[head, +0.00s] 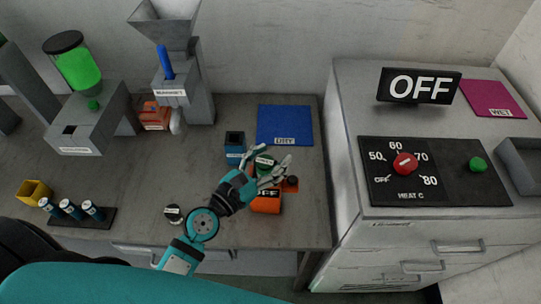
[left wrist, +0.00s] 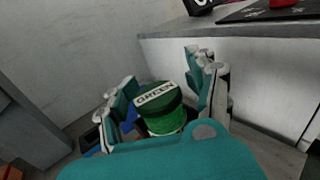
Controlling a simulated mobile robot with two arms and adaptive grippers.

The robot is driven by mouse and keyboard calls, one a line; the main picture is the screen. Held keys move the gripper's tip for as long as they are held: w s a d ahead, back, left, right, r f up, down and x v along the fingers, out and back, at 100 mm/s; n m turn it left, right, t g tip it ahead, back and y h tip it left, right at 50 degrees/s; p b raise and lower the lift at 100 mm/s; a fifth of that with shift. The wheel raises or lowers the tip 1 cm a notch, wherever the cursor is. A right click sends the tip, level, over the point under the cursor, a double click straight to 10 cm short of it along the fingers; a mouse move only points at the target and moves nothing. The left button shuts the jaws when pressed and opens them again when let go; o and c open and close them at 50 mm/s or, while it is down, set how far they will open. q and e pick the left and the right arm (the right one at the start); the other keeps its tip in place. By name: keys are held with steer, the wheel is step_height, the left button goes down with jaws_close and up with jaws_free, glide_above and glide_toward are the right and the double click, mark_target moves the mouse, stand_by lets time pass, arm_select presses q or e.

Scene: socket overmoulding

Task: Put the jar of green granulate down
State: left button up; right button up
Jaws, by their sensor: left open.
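The jar of green granulate (head: 264,159) has a dark green lid marked GREEN, and green granulate shows below the lid in the left wrist view (left wrist: 163,110). It appears to stand upright on the grey bench, just below the blue DRY mat (head: 285,124). My left gripper (head: 269,167) is open, with its fingers on both sides of the jar. In the left wrist view a gap shows between the jar and the right finger. The jar's base is hidden by my gripper. My right gripper is not in view.
A small black-topped jar (head: 173,213) stands near the front edge. The heater cabinet (head: 350,110) is to the right.

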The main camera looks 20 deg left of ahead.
arm_select(q)
steer(key=shift+o, duration=0.2)
steer(key=shift+d+r, duration=0.1)
steer(key=shift+s, duration=0.2)
steer(key=shift+s+a, duration=0.25)
steer(key=shift+a, duration=0.05)
steer(key=b+v, duration=0.6)
steer(key=v, duration=0.5)
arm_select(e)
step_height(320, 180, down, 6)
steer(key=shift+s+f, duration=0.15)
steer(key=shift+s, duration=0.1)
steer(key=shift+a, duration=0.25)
